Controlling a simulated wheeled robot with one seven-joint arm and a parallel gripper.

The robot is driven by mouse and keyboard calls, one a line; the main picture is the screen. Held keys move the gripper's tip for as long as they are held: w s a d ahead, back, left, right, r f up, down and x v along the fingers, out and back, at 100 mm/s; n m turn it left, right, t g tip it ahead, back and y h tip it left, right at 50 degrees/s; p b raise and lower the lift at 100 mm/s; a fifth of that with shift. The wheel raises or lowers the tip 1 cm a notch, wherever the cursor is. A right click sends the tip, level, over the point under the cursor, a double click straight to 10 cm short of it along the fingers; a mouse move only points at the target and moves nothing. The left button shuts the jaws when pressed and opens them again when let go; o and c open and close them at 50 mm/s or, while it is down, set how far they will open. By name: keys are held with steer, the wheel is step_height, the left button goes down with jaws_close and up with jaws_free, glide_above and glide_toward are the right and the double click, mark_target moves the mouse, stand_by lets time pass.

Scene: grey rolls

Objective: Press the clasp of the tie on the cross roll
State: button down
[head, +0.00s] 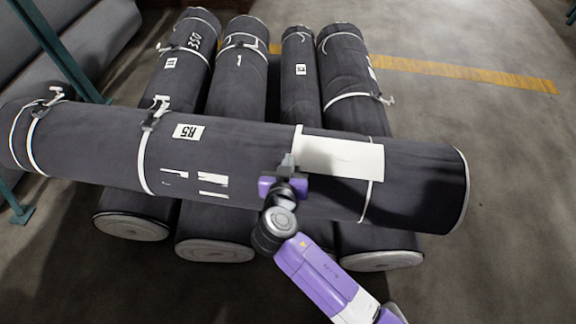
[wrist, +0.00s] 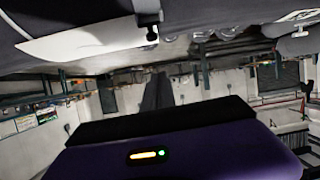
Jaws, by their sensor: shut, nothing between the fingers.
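The cross roll (head: 250,165) is a dark grey roll lying across several other rolls. White ties circle it at the left end (head: 36,150), left of centre (head: 143,160) and toward the right end (head: 368,200). White clasps show on the left-end tie (head: 56,95) and on the left-of-centre tie (head: 155,112). A short white band (head: 297,132) shows beside my gripper (head: 288,162). My gripper is shut and empty, its tips over the roll's middle by the left edge of a white sheet. Whether it touches anything is unclear, and it hides the surface beneath.
The white sheet (head: 342,159) lies on the cross roll; a white patch (wrist: 85,38) fills the wrist view's upper left. A tied lower roll (head: 345,70) carries a clasp (head: 384,99). Teal posts (head: 62,50) stand at left. Floor at right (head: 510,180) is clear.

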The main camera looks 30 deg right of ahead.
steer(key=x, duration=0.5)
steer(key=shift+w+d, duration=0.15)
steer(key=f, duration=0.1)
steer(key=s+f, duration=0.1)
steer(key=shift+s+a+f, duration=0.1)
steer(key=shift+a+f, duration=0.15)
steer(key=shift+a, duration=0.1)
steer(key=shift+s+a+f+p, duration=0.2)
steer(key=shift+s+f+p, duration=0.15)
steer(key=shift+f, duration=0.1)
steer(key=shift+f+b, duration=0.25)
steer(key=shift+b, duration=0.75)
